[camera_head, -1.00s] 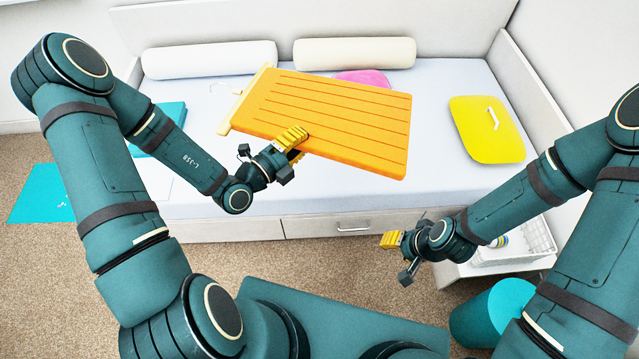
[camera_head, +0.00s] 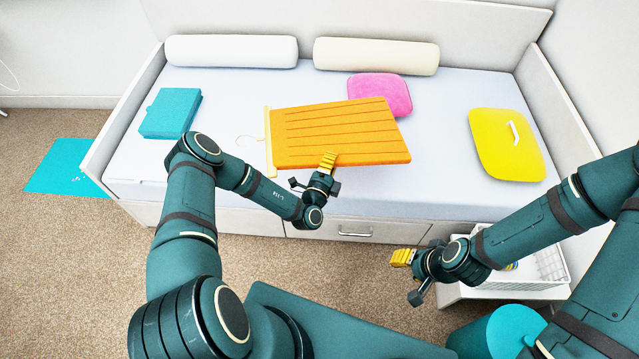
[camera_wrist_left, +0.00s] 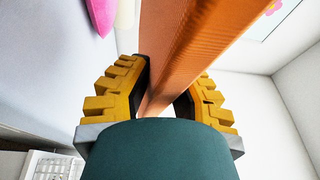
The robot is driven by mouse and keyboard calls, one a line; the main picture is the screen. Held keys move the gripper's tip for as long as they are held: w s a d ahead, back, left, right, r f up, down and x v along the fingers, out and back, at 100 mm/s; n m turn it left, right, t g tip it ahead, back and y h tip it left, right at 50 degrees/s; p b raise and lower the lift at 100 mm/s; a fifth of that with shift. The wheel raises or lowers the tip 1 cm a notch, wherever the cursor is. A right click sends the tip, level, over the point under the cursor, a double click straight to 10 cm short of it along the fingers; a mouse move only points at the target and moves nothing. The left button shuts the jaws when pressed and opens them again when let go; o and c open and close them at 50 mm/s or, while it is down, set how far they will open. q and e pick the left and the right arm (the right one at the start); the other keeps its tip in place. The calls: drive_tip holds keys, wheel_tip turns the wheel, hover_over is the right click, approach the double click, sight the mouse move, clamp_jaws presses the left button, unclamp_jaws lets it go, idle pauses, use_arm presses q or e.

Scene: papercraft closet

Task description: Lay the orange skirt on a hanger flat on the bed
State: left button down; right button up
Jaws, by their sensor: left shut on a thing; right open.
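The orange skirt (camera_head: 340,136) is pleated and hangs from a pale yellow hanger bar (camera_head: 268,142) at its left end, with a thin hook beside it. The skirt is close to level over the front half of the bed (camera_head: 230,100); I cannot tell whether any of it touches the mattress. My left gripper (camera_head: 328,162) is shut on the skirt's near edge. In the left wrist view the skirt (camera_wrist_left: 180,50) runs between the yellow fingers (camera_wrist_left: 155,105). My right gripper (camera_head: 402,258) is open and empty in front of the bed drawers.
A pink cushion (camera_head: 382,92) lies behind the skirt. A yellow piece with a white hook (camera_head: 505,145) lies at the right, a teal folded piece (camera_head: 170,114) at the left. Two bolsters (camera_head: 232,51) line the back. A white basket (camera_head: 535,265) stands by my right arm.

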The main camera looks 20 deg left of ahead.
use_arm(q)
wheel_tip(320, 180, down, 23)
drive_tip(key=s+d+n+y+b, duration=0.1)
drive_tip(key=n+y+b, duration=0.2)
drive_tip(key=y+b, duration=0.2)
drive_tip(key=shift+s+d+y+b, duration=0.15)
drive_tip(key=shift+s+y+b, duration=0.15)
drive_tip(key=shift+b, duration=0.15)
drive_tip(key=c, duration=0.9)
unclamp_jaws()
drive_tip(key=shift+c, duration=0.2)
